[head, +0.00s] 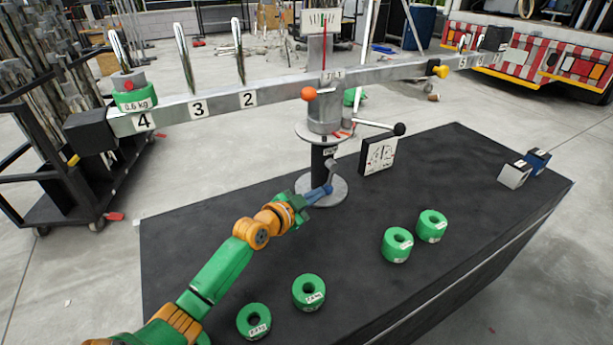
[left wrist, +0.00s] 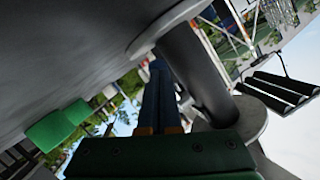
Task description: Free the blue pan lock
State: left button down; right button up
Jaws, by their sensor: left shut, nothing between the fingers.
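A beam balance stands on a black table, its grey post (head: 318,160) rising from a round base plate (head: 304,185). My left gripper (head: 327,189) is at the foot of this post, low over the base plate. Its blue fingers are shut with nothing between them. A small grey lever-like part (head: 331,170) shows just beyond the fingertips. I cannot make out a separate blue pan lock; it may be hidden at the gripper. My right gripper is out of view.
The tilted beam (head: 270,93) carries a 0.6 kg green weight (head: 135,100) at its low left end. An orange knob (head: 308,93), a black-knobbed lever (head: 399,129) and a dial box (head: 378,154) are nearby. Several green ring weights, including one at front (head: 308,291), lie on the table.

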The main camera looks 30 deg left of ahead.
pick_arm(q)
jog(key=shift+w+d+f, duration=0.1)
jog(key=shift+w+f, duration=0.05)
jog(key=shift+w+d, duration=0.2)
jog(key=shift+d, duration=0.1)
dwell(0.5)
